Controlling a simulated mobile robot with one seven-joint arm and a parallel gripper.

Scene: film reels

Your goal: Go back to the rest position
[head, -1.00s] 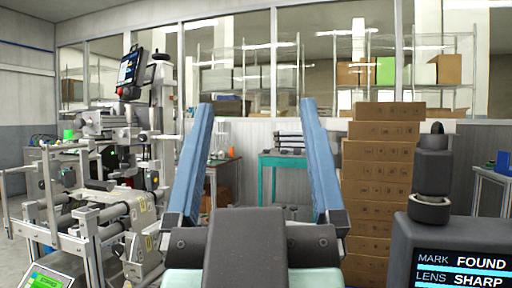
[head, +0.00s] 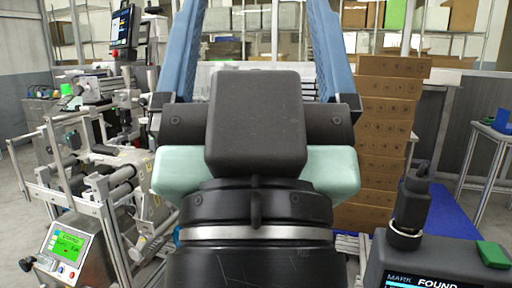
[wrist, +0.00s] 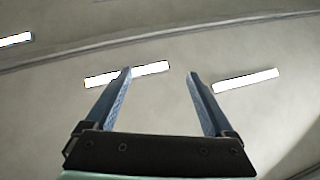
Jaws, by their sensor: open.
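My gripper (head: 254,45) stands upright in the middle of the head view, very close to the camera. Its two blue fingers point up and are spread apart, with nothing between them. The fingertips run out of the top of the head view. In the wrist view my gripper (wrist: 160,75) is also open and empty, with only the ceiling and its bright light strips behind it.
A machine with rollers and a metal frame (head: 100,185) stands at the left, with a green-lit screen (head: 65,245). Stacked cardboard boxes (head: 385,130) stand right of my arm. A device with a display (head: 425,262) is at the lower right. Shelves line the back.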

